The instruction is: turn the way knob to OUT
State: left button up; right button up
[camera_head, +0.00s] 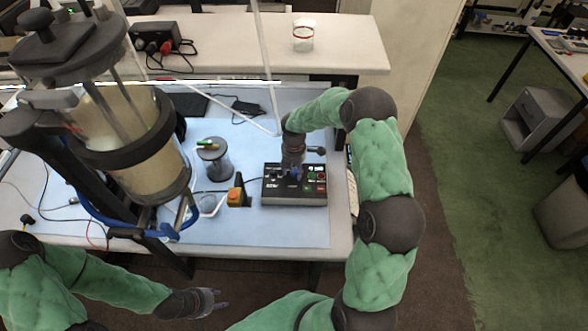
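A dark control box (295,198) with small coloured buttons and labels sits on the blue table cover. The way knob cannot be picked out for certain; a small blue part (294,174) shows on the panel right at my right gripper. My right gripper (292,170) points down over the upper middle of the box, at or just above the panel. Its fingers are too small and hidden to show whether they are shut on anything. My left gripper (212,302) is in front of the table, low, away from the box, with its fingers apart and empty.
A large clear cylinder (140,155) with dark rings stands at the left. A jar (303,36) stands on the back shelf.

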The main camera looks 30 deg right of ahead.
aim_at(294, 171)
jog(key=shift+d, duration=0.1)
jog(key=shift+r, duration=0.3)
notch_tip(294, 171, up, 11)
jog(key=shift+r, duration=0.2)
dwell(0.5)
